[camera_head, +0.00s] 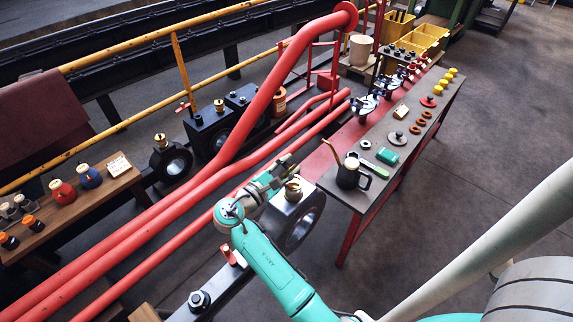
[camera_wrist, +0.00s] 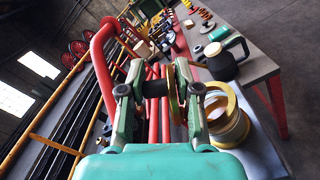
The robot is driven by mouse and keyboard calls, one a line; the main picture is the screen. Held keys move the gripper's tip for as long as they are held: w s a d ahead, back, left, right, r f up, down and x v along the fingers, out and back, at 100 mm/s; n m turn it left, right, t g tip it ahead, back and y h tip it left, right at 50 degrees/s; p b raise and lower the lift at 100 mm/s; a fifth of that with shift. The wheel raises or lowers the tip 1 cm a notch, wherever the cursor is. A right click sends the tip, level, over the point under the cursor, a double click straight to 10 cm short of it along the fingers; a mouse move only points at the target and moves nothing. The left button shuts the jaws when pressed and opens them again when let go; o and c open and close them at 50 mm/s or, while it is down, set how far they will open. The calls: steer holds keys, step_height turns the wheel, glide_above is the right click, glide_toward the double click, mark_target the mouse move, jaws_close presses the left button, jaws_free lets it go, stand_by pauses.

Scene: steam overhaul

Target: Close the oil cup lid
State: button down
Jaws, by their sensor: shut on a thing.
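The brass oil cup (camera_head: 293,191) stands on top of the dark rod end with a large round bore, just left of the workbench. In the wrist view the cup (camera_wrist: 232,128) is a wide round brass body at the right, beside my gripper. Its lid (camera_wrist: 173,95) shows as a thin gold disc, edge-on and raised, between my fingers. My gripper (camera_wrist: 158,90) is shut on the lid; it also shows in the head view (camera_head: 279,174), just left of and above the cup. The exact contact and the hinge are hidden by the fingers.
A black oil can (camera_head: 350,174) with a long spout stands on the bench (camera_head: 385,190) close by, among several small parts. Long red pipes (camera_head: 190,185) run just left of my arm. A wooden shelf (camera_head: 80,208) holds small containers at far left. Open floor lies right of the bench.

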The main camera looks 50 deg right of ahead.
steer(key=shift+s+f+m, duration=0.2)
steer(key=shift+s+m, duration=0.2)
steer(key=shift+m, duration=0.5)
steer(key=shift+s+f+m, duration=0.15)
steer(key=shift+s+m, duration=0.2)
steer(key=shift+m, duration=0.55)
steer(key=shift+s+f+m, duration=0.2)
steer(key=shift+s+m, duration=0.05)
steer(key=shift+m, duration=0.55)
steer(key=shift+s+f+m, duration=0.25)
steer(key=shift+s+m, duration=0.1)
steer(key=shift+m, duration=0.55)
steer(key=c, duration=1)
jaws_free()
steer(key=shift+o, duration=0.2)
